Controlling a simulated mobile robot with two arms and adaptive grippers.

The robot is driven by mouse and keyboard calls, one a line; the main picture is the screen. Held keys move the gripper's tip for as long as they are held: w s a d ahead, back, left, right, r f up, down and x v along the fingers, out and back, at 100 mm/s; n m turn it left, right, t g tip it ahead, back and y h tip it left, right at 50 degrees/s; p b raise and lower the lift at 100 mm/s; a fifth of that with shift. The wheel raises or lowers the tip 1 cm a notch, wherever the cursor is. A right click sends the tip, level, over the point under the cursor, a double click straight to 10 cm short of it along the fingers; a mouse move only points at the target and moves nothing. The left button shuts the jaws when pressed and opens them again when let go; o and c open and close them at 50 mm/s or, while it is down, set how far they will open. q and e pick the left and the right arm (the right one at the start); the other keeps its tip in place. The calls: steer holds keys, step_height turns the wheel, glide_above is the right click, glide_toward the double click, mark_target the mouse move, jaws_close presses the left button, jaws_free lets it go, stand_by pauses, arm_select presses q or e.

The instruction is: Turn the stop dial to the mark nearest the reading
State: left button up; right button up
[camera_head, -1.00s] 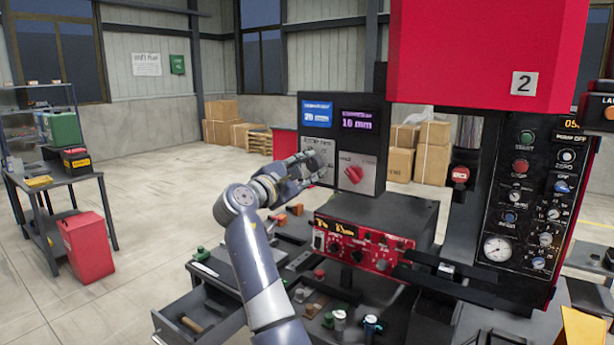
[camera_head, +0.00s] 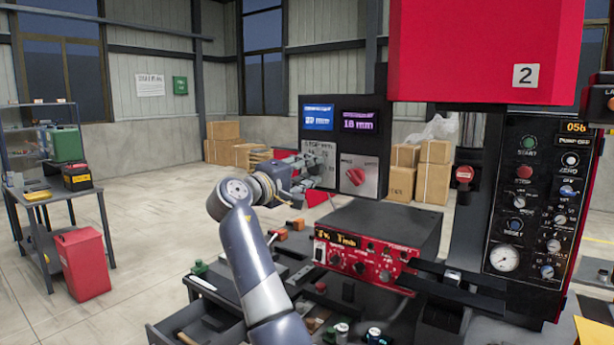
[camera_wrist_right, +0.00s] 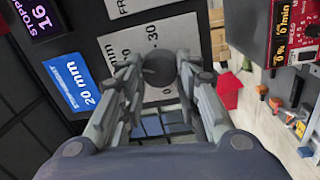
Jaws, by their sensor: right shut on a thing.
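The stop dial is a dark round knob (camera_wrist_right: 160,68) on a pale plate with printed marks, "30" among them; it shows in the right wrist view. My right gripper (camera_wrist_right: 160,80) is shut on the knob, one finger at each side. In the head view this gripper (camera_head: 318,168) is at the left plate of the dark panel and covers the knob. The blue display (camera_wrist_right: 78,82) reads 20 mm; it also shows in the head view (camera_head: 318,117). The purple display (camera_wrist_right: 35,20) reads 16. The knob's pointer cannot be made out. My left gripper is not in view.
A red dial (camera_head: 355,176) is on the plate right of my gripper. A red-fronted control box (camera_head: 365,258) stands below the panel. A small red object (camera_head: 318,199) is just under my gripper. A large red machine (camera_head: 485,50) rises at right.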

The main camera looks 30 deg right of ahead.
steer(key=shift+r+m, duration=0.3)
steer(key=shift+m, duration=0.2)
steer(key=o, duration=1)
steer(key=shift+o, duration=0.3)
steer(key=shift+w+d+f, duration=0.15)
steer(key=shift+f, duration=0.1)
steer(key=shift+a, duration=0.3)
steer(key=v, duration=1.1)
steer(key=shift+s+a, duration=0.2)
